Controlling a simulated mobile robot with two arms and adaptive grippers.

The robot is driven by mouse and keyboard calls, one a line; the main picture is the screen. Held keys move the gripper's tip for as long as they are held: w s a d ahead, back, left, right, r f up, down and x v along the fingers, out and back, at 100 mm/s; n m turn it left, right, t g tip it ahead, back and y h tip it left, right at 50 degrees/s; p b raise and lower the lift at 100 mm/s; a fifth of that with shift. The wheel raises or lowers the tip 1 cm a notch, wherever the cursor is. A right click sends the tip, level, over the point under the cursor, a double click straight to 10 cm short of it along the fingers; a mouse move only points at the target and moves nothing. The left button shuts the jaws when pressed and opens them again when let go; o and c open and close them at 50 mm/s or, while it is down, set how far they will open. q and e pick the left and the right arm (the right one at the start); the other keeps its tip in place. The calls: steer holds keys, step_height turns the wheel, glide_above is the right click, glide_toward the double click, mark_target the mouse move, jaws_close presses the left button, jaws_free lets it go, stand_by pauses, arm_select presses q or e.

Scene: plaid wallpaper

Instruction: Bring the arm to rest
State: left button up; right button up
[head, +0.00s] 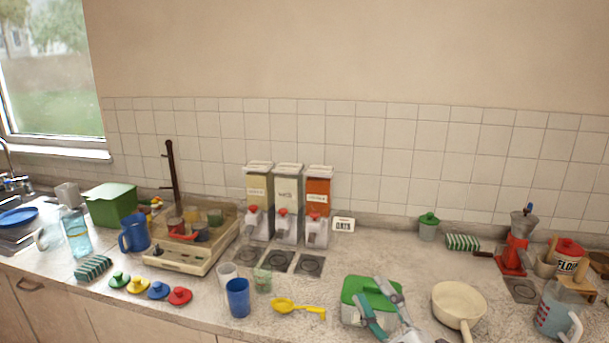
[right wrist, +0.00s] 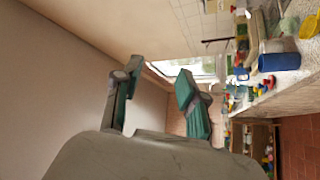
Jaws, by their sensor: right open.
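My right gripper (head: 371,295) is at the lower middle right of the head view, in front of a white container with a green lid (head: 359,288), and partly hides it. In the right wrist view the same gripper (right wrist: 160,70) has its two teal fingers spread, with nothing between them. Whether it touches the container cannot be told. My left gripper is not in view.
A cream pan (head: 456,299) stands right of the gripper. Three dispensers (head: 288,205) stand against the tiles. Bare counter (head: 385,245) lies behind the green-lidded container.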

steer(key=s+d+f+m+g+h, duration=0.45)
steer(key=f+m+h, duration=0.2)
steer(key=f, duration=0.35)
steer(key=s+d+f+m+g+h, duration=0.45)
steer(key=d+f+m, duration=0.2)
steer(key=f, duration=0.25)
steer(key=s+a+f+m+g+y, duration=0.1)
steer(key=s+f+g, duration=0.35)
steer(key=s, duration=0.45)
steer(key=s+a+f+m+g+y, duration=0.1)
steer(key=s+f+g, duration=0.2)
steer(key=s+f, duration=0.45)
step_height(320, 180, down, 25)
steer(key=s+g, duration=0.2)
steer(key=s+d+f, duration=0.2)
steer(key=s+f, duration=1.3)
steer(key=s, duration=0.1)
steer(key=shift+s+d+f+n+g, duration=0.2)
steer(key=shift+d+f+n+g, duration=0.15)
steer(key=shift+n, duration=0.05)
